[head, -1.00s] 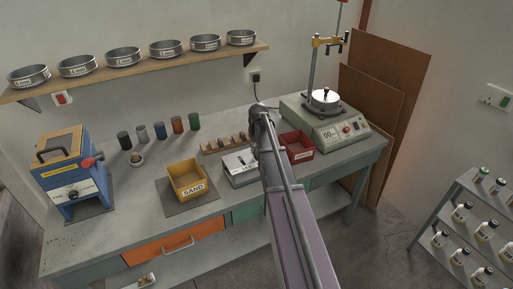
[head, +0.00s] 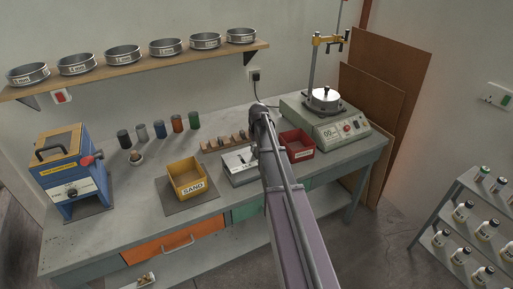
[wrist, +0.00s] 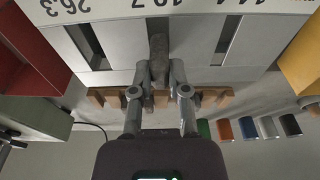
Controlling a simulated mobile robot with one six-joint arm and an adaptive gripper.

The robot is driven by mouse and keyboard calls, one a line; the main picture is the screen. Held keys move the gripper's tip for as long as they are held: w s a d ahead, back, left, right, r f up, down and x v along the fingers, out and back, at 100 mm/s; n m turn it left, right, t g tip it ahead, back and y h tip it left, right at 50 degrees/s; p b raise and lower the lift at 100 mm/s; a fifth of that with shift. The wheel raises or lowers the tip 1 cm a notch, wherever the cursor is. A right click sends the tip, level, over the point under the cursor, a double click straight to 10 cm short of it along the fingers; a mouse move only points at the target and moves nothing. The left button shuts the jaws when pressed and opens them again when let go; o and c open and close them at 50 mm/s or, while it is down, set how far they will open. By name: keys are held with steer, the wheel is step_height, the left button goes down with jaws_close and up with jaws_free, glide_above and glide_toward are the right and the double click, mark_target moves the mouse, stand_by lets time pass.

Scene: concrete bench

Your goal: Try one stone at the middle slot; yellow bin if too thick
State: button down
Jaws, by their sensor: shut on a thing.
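The slotted gauge (head: 240,178) lies on the bench, partly behind my arm in the head view. In the wrist view the pale gauge plate (wrist: 120,39) has three dark slots, with upside-down numbers along its edge. My gripper (wrist: 160,77) is shut on a grey elongated stone (wrist: 159,48). The stone is at the middle slot, covering most of it; I cannot tell if it is inside or just above. The yellow bin (head: 187,188), labelled SAND, stands left of the gauge in the head view. My gripper is hidden there.
A red bin (head: 299,149) stands right of the gauge. A wooden rack (head: 226,145) sits behind it, with several coloured cylinders (head: 176,124) to its left.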

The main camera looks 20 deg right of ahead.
steer(key=shift+f+b, duration=0.45)
stand_by(0.7)
stand_by(0.5)
steer(key=c, duration=0.5)
jaws_free()
steer(key=shift+c, duration=0.2)
steer(key=s+a+g, duration=0.1)
steer(key=s+a, duration=2.1)
steer(key=s, duration=0.4)
steer(key=shift+a+g, duration=0.25)
steer(key=shift+g, duration=0.15)
steer(key=shift+w+f, duration=0.1)
